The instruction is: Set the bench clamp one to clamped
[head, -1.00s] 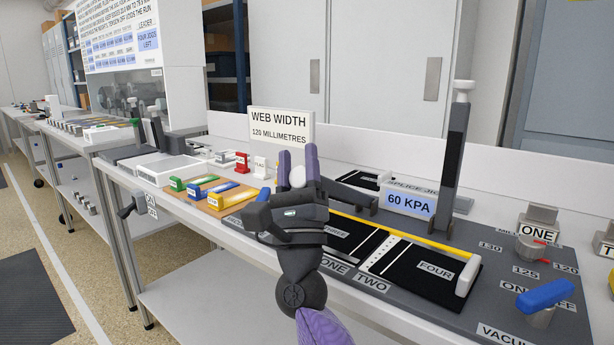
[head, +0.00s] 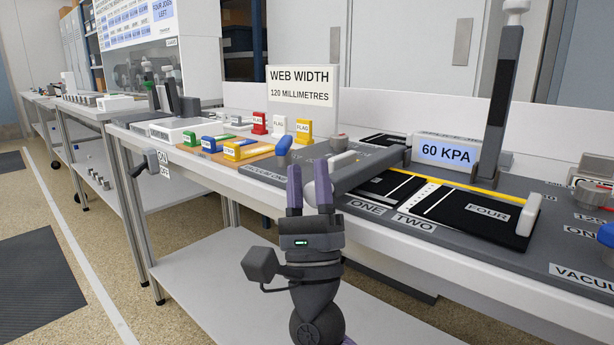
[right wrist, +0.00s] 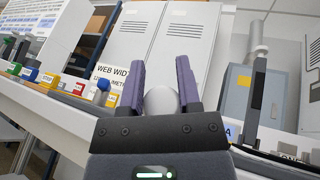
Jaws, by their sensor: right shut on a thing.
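My right gripper (head: 309,192) has purple fingers shut on a white ball knob (head: 323,187) at the bench's front edge. The knob also shows between the fingers in the right wrist view (right wrist: 161,101). A dark grey bar (head: 372,171) lies low over the bench just behind the knob; the gripper hides where the two might join. A similar dark lever (head: 503,90) with a white knob on top stands nearly upright at the right. My left gripper is not in view.
The grey bench plate carries black panels (head: 470,212), a yellow strip and a 60 KPA display (head: 446,152). A WEB WIDTH sign (head: 300,85), small flags and coloured blocks (head: 240,150) stand to the left. The floor before the bench is free.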

